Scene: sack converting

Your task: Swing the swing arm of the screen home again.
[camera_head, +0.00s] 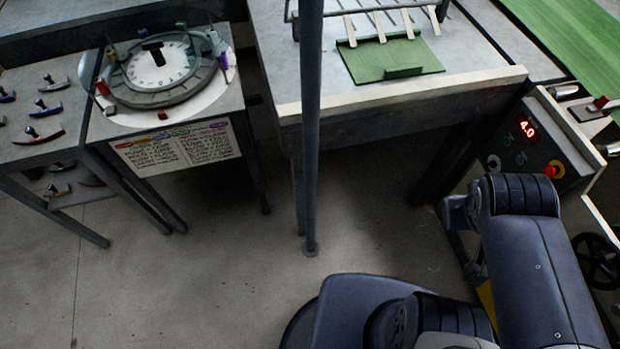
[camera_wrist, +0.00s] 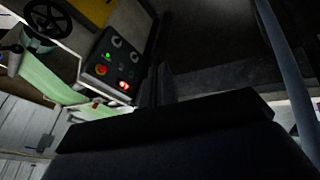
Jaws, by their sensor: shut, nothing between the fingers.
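I cannot make out the screen or its swing arm for certain in either view. A grey upright post (camera_head: 311,120) stands on the floor in front of the middle table in the head view; its upper end is out of frame. A similar grey pole (camera_wrist: 287,70) slants down the right side of the wrist view. My gripper (camera_wrist: 154,75) shows dark in the middle of the wrist view, its narrow fingers shut and empty, above the broad black wrist body. The head view shows only my arm at lower right; my gripper is outside it.
A control panel (camera_head: 527,142) with a red readout is at the right, also in the wrist view (camera_wrist: 113,62). A round dial (camera_head: 158,70) sits on the left table. A green plate (camera_head: 390,60) lies on the middle table (camera_head: 410,98). The floor (camera_head: 190,285) at lower left is clear.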

